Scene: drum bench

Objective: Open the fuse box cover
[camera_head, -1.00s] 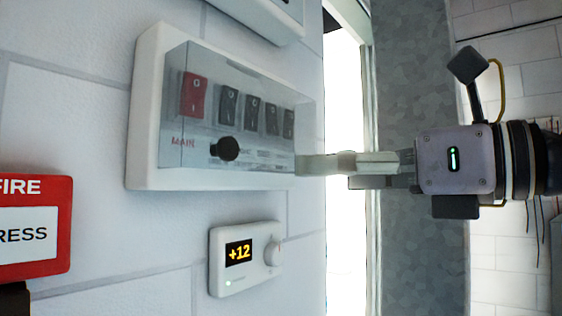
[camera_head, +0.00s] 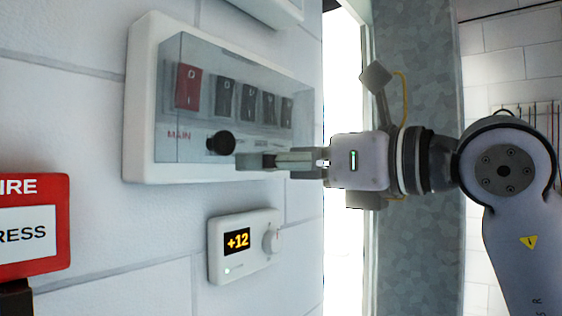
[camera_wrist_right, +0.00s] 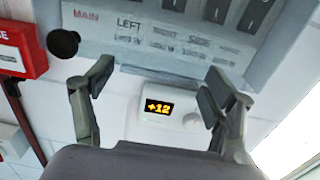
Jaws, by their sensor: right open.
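The fuse box (camera_head: 142,165) is a white wall box with a clear cover (camera_head: 300,90), which looks shut over a red main switch (camera_head: 188,87) and several dark switches. A round black knob (camera_head: 221,143) sits at the cover's lower left. My right gripper (camera_head: 240,161) is in front of the cover's lower edge, just right of the knob. In the right wrist view the fingers (camera_wrist_right: 155,82) are spread apart and empty, with the knob (camera_wrist_right: 63,43) to the left, outside them. I cannot tell whether a finger touches the cover. My left gripper is not in view.
A white thermostat (camera_head: 244,246) reading +12 is on the wall below the fuse box. Another white box (camera_head: 268,10) is above. A bright gap (camera_head: 342,90) lies right of the wall.

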